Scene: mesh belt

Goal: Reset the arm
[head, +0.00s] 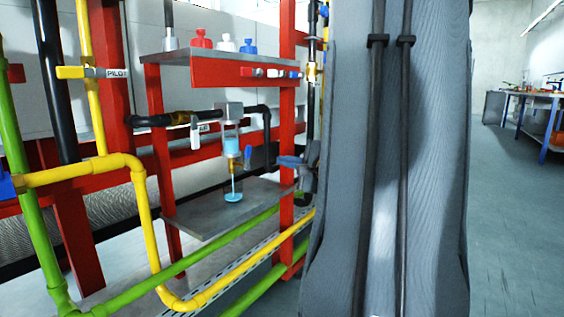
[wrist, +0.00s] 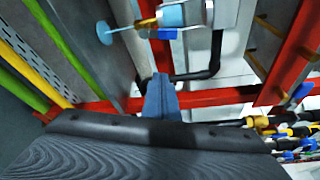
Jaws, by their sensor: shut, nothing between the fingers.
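My arm (head: 400,150) is the large grey upright shape filling the right-centre of the head view.
A red rack (head: 158,120) holds a lower grey shelf (head: 200,215) and an upper shelf with small red, white and blue items. Yellow (head: 145,215) and green (head: 40,230) pipes run in front. Open floor (head: 515,220) lies right of my arm, with a workbench (head: 535,95) far back.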

